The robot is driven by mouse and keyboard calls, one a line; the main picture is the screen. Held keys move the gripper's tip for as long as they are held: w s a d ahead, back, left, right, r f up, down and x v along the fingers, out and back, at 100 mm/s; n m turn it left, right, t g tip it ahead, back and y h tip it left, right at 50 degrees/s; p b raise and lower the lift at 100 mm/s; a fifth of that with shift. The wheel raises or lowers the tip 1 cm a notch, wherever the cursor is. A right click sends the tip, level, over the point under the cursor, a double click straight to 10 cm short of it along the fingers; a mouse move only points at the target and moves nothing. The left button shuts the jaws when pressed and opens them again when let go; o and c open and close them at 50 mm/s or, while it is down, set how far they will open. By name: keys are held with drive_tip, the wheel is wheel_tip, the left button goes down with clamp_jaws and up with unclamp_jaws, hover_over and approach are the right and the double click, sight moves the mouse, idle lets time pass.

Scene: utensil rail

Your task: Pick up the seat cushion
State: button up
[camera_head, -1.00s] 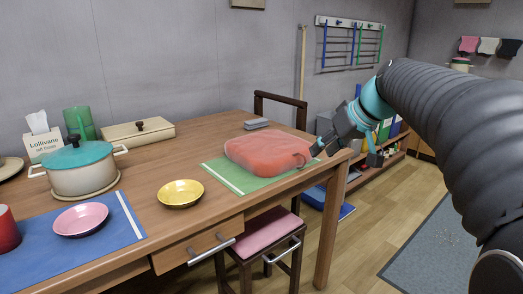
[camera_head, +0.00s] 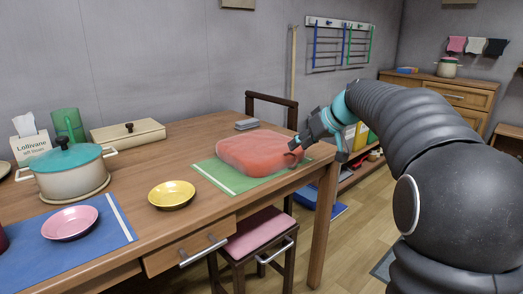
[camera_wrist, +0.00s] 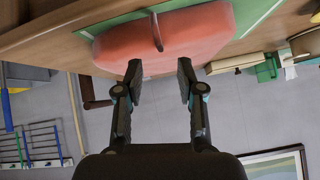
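The seat cushion (camera_head: 258,152) is a puffy red pad with a dark loop or strap at its right end. It lies flat on a green mat (camera_head: 213,172) with a pale stripe, near the right end of the wooden table. My gripper (camera_head: 297,146) is at the cushion's right end, beside the strap. In the wrist view the cushion (camera_wrist: 195,30) is ahead of my gripper (camera_wrist: 160,75). The fingers there are spread apart with nothing held, and the strap shows between them. Whether a fingertip touches the cushion I cannot tell.
A yellow bowl (camera_head: 171,194), a pink bowl (camera_head: 69,222) and a teal-lidded pot (camera_head: 66,171) stand left on the table (camera_head: 140,185). A grey block (camera_head: 247,124) lies behind the cushion. A chair (camera_head: 270,99) stands behind the table, and a pink-topped stool (camera_head: 258,230) in front.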

drive_tip(key=shift+x, duration=2.6)
clamp_jaws()
